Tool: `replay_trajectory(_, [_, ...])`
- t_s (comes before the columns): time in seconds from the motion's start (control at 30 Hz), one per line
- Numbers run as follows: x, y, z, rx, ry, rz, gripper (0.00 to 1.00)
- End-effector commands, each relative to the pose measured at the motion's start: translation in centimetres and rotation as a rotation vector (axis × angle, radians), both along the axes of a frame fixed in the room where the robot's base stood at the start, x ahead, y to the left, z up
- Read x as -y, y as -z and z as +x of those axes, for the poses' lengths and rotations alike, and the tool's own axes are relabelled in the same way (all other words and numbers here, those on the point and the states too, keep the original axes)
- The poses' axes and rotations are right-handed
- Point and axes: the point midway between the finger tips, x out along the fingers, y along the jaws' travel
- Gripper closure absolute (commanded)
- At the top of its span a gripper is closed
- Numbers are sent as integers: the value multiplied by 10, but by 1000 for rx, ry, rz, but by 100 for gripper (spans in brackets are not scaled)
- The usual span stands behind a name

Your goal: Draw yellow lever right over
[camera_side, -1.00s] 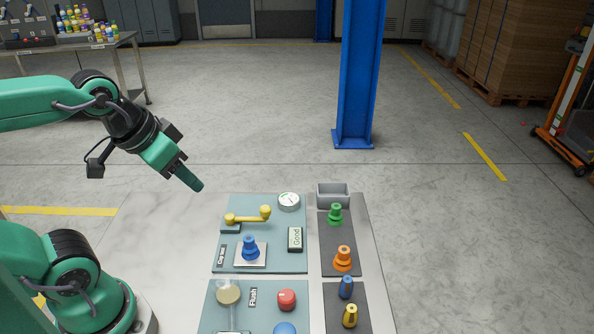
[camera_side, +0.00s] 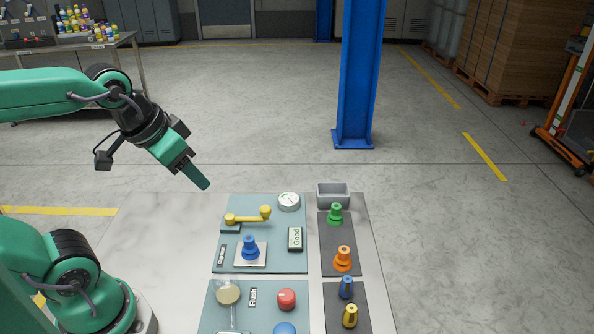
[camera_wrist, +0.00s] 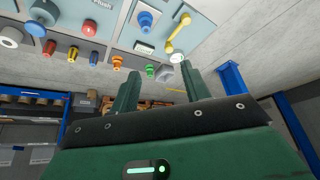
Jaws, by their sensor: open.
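The yellow lever (camera_side: 248,216) lies on the upper blue-grey panel in the side view, its knob end (camera_side: 265,212) pointing right and its pivot end at the left. It also shows in the wrist view as a yellow lever (camera_wrist: 178,33) at the top, beyond my fingers. My gripper (camera_side: 202,183) is open and empty, in the air to the upper left of the lever and apart from it. In the wrist view, my gripper's two green fingers (camera_wrist: 160,88) stand apart with nothing between them.
A round white gauge (camera_side: 289,201) and a grey bin (camera_side: 333,195) are right of the lever. A blue knob (camera_side: 250,247) stands below it. Green (camera_side: 335,213) and orange (camera_side: 343,258) pieces stand on a dark mat. The table's left part is clear.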

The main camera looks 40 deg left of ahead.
Motion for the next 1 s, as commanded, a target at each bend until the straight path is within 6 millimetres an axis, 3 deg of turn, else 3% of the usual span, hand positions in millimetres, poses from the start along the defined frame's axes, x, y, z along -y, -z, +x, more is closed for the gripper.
replay_trajectory(0.47, [-4, 15, 64, -166, 119, 50, 53])
replay_trajectory(1.0, [-10, 72, 140, -358, 273, 79, 53])
